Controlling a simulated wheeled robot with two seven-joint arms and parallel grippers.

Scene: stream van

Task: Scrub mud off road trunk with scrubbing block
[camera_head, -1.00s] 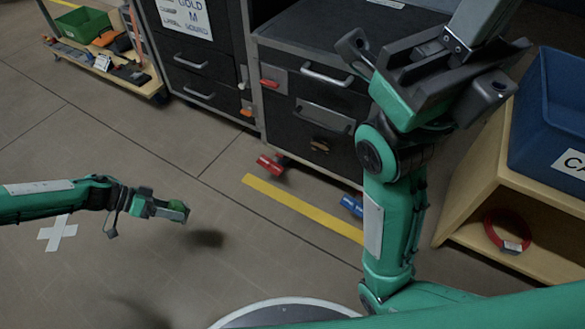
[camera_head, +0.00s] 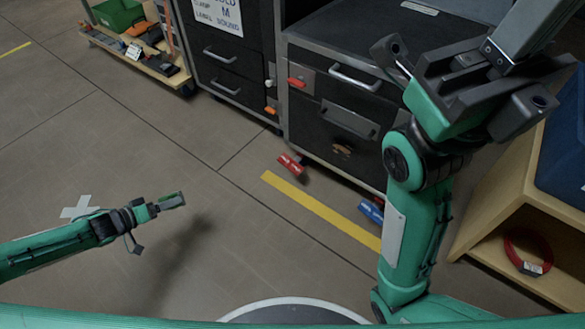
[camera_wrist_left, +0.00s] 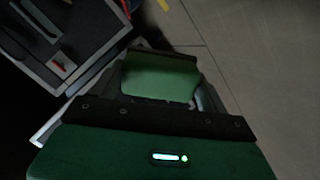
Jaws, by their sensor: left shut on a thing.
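The road trunk (camera_head: 353,62) is a black case with metal edges, handles and a drawer-like front, at the upper middle of the head view. A small brown mud patch (camera_head: 342,150) shows low on its front. My left gripper (camera_head: 176,201) is shut on the scrubbing block (camera_head: 171,198), a small green block held above the floor, well left of and apart from the trunk. In the left wrist view the block (camera_wrist_left: 160,77) sits between the fingers. My right arm stands large in front of the trunk's right side. Its gripper is not in view.
A black drawer cabinet (camera_head: 226,60) with a paper sign stands left of the trunk. A low cart (camera_head: 184,78) with a green bin is farther left. A wooden shelf (camera_head: 487,225) with a red ring is at right.

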